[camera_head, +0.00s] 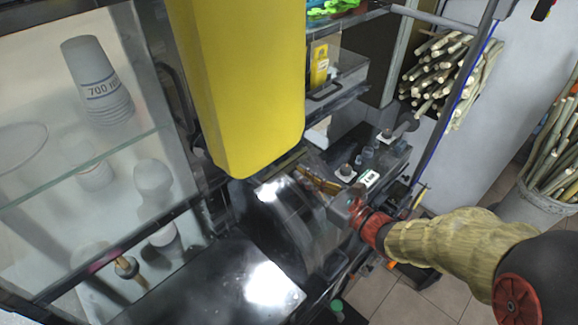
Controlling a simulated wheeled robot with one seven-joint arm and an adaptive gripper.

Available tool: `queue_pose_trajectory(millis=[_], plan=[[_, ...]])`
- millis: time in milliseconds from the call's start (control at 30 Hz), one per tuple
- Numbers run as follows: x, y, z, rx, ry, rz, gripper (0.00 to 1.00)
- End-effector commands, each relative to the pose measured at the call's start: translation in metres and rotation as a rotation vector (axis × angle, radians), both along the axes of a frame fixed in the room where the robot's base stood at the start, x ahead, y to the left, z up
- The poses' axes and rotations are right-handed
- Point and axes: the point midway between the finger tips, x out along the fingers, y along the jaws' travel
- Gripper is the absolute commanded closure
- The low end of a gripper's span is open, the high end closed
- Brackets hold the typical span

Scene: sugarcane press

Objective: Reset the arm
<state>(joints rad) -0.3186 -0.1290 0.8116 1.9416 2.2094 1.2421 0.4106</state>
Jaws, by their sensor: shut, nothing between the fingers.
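My arm reaches in from the right edge, with a tan sleeve and a red wrist. My gripper (312,178) is at its end, shut and empty, and points up and left. It is over the dark metal sugarcane press (290,225), close below the big yellow housing (240,85). I cannot tell whether the fingertips touch the press.
A glass cabinet (110,165) with stacked cups (95,80) stands at left. A shiny metal counter (215,285) is in front. Cane bundles hang on the wall (440,75) and stand in a bucket (540,205) at right. Tiled floor (440,295) shows at lower right.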

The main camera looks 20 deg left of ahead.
Motion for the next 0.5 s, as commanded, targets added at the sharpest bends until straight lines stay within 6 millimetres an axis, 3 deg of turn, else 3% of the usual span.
queue_pose_trajectory(millis=[200, 500], plan=[[-0.011, -0.03, 0.001, -0.001, -0.002, -0.002, 1.0], [-0.016, -0.038, 0.001, 0.0, -0.003, 0.002, 1.0]])
